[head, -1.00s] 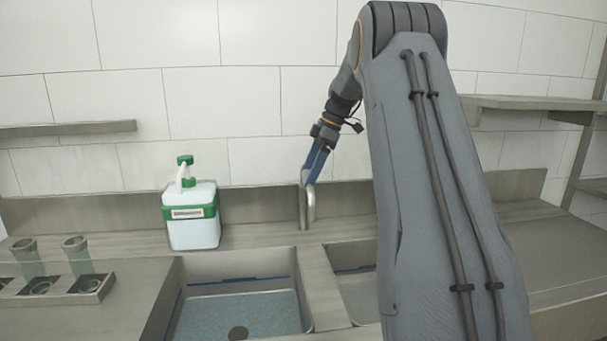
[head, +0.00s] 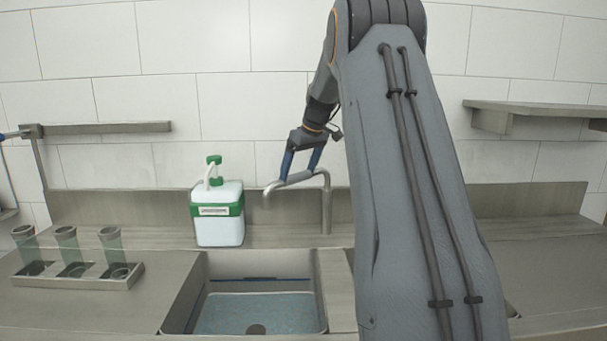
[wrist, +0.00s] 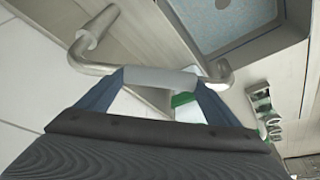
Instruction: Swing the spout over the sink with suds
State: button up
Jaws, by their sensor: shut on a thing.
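The steel spout (head: 326,205) stands behind the sinks; its upper arm points left, its downturned tip (head: 267,190) at the left sink's side. My gripper (head: 299,176) is shut on the spout's upper arm, its two blue fingers meeting the pipe. In the wrist view my gripper (wrist: 161,80) grips the spout (wrist: 90,38) along its middle. The left sink (head: 184,300) holds a pale blue, speckled surface (head: 255,312), perhaps suds. It also shows in the wrist view (wrist: 235,25), close to the tip. I cannot tell if the tip is over the basin. My arm mostly hides the right sink.
A white jug with green cap and band (head: 218,228) stands on the counter left of the spout. A rack (head: 88,282) with several cups is at the left. Wall shelves (head: 105,128) hang at both sides. The counter between jug and rack is clear.

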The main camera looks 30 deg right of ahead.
jog(key=shift+w+a+r+m, duration=0.1)
jog(key=shift+w+m, duration=0.3)
jog(key=shift+w, duration=0.05)
jog(key=o, duration=1.4)
jog(key=shift+w, duration=0.1)
jog(key=shift+b+v, duration=1)
jog(key=shift+v, duration=2.9)
jog(key=shift+a, duration=0.15)
jog(key=shift+s+a, duration=0.1)
jog(key=shift+s, duration=0.1)
